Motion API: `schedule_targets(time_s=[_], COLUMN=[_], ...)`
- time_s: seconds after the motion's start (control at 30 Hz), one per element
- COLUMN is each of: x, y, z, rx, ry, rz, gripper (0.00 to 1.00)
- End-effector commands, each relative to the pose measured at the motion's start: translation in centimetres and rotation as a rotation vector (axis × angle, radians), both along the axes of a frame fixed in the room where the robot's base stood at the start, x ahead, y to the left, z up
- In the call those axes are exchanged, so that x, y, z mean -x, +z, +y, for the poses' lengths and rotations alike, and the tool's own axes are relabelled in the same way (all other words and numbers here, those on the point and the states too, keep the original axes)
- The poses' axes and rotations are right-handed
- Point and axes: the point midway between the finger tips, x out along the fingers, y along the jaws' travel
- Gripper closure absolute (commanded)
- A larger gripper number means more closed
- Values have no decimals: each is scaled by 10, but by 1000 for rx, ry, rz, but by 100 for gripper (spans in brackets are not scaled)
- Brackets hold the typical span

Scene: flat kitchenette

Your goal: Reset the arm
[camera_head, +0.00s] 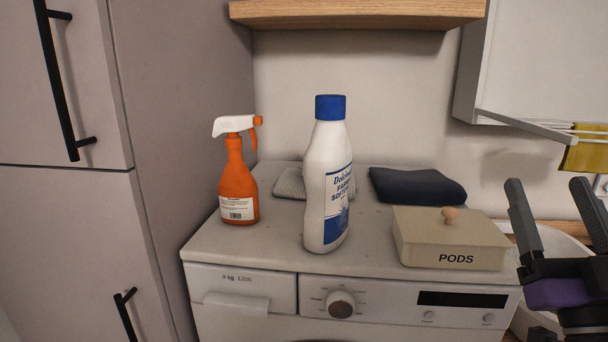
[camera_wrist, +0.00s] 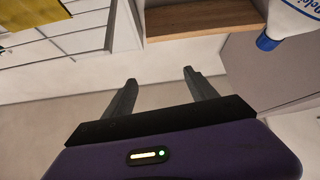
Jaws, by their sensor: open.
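My gripper (camera_head: 553,215) is at the right edge of the head view, right of the washing machine, with its fingers pointing up. It is open and nothing is between its fingers. In the wrist view my gripper (camera_wrist: 160,90) also shows two spread, empty fingers with the wall behind them. Part of my arm is cut off by the right edge of the head view.
A washing machine (camera_head: 270,262) bears an orange spray bottle (camera_head: 238,185), a white softener bottle (camera_head: 327,185), a beige PODS box (camera_head: 450,240), a dark folded cloth (camera_head: 417,186) and a grey cloth (camera_head: 290,184). A wooden shelf (camera_head: 355,14) hangs above. A drying rack (camera_head: 540,125) is at upper right.

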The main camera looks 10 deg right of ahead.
Motion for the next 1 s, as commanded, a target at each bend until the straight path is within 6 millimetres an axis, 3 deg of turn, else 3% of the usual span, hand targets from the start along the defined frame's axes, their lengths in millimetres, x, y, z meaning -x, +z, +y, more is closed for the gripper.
schedule_targets(time_s=[0.03, 0.1, 0.47, 0.77, 1.0], x=[4, 10, 66, 135, 206], y=[-24, -50, -174, -258, -319], z=[5, 11, 61, 112, 147], rx=[-45, -98, -267, -298, -264], ry=[9, 22, 79, 139, 196], rz=[21, 39, 194, 415, 675], gripper=[34, 34, 34, 34, 34])
